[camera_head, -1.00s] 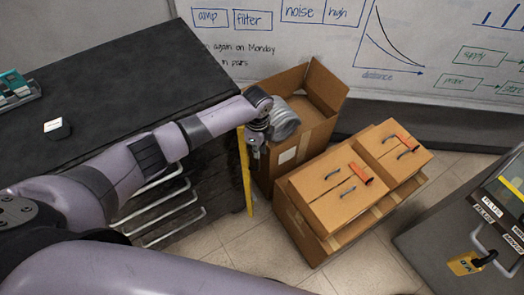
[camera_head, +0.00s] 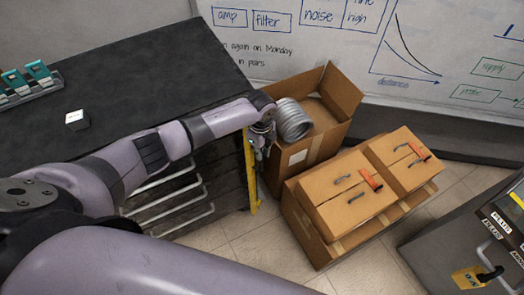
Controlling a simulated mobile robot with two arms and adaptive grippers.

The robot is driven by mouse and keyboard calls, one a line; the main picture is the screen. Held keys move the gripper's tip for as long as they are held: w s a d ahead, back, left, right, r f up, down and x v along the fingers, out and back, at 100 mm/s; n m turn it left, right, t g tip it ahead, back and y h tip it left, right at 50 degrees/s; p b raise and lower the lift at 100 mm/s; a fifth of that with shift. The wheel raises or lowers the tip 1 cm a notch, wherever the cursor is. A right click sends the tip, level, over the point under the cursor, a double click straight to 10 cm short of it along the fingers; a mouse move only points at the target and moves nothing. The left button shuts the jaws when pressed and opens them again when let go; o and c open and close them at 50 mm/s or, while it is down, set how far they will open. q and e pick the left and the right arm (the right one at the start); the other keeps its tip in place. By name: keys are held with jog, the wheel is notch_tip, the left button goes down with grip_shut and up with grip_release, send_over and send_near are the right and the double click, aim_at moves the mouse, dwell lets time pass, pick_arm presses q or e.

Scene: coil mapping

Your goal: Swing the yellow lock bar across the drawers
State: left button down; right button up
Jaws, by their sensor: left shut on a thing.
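The yellow lock bar (camera_head: 251,180) stands upright at the right front edge of the dark drawer cabinet, beside the drawers. The drawers (camera_head: 170,205) show silver bar handles, and my arm covers their upper and left parts. My left gripper (camera_head: 262,140) is at the upper part of the bar and shut on it. The fingertips are small and partly hidden by the wrist. My right gripper is not in view.
An open cardboard box (camera_head: 298,155) stands right behind the gripper. Closed boxes (camera_head: 345,195) sit to its right. A grey cabinet with a yellow padlock (camera_head: 468,277) is at the lower right. Tiled floor (camera_head: 235,235) lies clear before the drawers. A white cube (camera_head: 77,120) rests on the cabinet top.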

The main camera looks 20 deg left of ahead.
pick_arm(q)
jog(key=shift+w+a+r, duration=0.15)
jog(key=shift+w, duration=0.05)
jog(key=c, duration=1.8)
grip_release()
jog(key=shift+o, duration=0.7)
jog(key=shift+s, duration=0.1)
notch_tip(320, 180, up, 12)
